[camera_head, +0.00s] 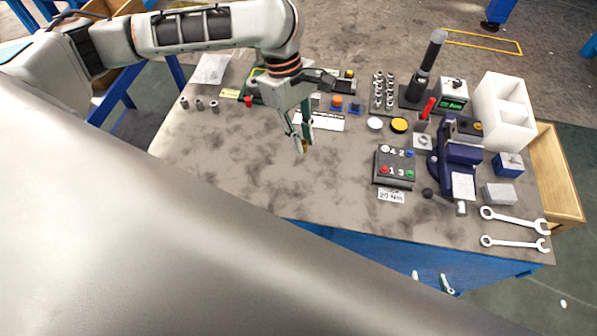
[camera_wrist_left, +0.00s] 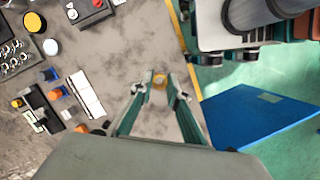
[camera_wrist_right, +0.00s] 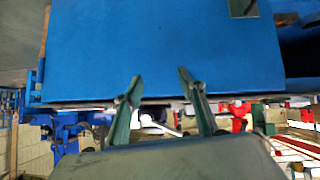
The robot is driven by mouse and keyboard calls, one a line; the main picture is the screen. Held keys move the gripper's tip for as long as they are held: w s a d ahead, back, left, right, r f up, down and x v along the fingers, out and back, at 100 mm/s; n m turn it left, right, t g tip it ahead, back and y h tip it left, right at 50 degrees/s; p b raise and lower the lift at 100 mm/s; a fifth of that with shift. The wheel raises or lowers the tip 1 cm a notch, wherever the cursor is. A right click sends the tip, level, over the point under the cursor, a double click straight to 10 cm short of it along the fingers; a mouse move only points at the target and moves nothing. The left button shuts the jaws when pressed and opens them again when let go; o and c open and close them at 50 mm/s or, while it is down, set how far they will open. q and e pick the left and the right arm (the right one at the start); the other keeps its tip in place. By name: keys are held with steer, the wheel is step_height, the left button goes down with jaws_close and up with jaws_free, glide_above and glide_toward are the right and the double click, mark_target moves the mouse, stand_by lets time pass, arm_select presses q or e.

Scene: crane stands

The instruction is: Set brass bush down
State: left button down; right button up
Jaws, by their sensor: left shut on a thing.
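The brass bush (camera_wrist_left: 159,81) is between the fingertips of my left gripper (camera_wrist_left: 160,88) in the left wrist view. In the head view my left gripper (camera_head: 303,146) points down over the middle of the workbench (camera_head: 250,175), and only a small bit of brass (camera_head: 304,144) shows between its fingers. I cannot tell how far the bush is from the bench top. My right gripper (camera_head: 432,283) is low in front of the bench's front edge. In the right wrist view its fingers (camera_wrist_right: 159,82) are apart and empty, facing a blue panel (camera_wrist_right: 160,50).
A white label strip (camera_head: 320,121) lies just behind the left gripper. A button box (camera_head: 394,166), a blue vise (camera_head: 455,160) and wrenches (camera_head: 515,220) stand to the right. Small grey cylinders (camera_head: 199,105) stand at the back left. The bench's left and front-middle areas are bare.

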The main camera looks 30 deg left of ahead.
arm_select(q)
step_height(320, 180, down, 14)
steer(key=shift+f, duration=2.3)
steer(key=shift+f, duration=0.15)
steer(key=c, duration=1.9)
jaws_free()
steer(key=v, duration=1.2)
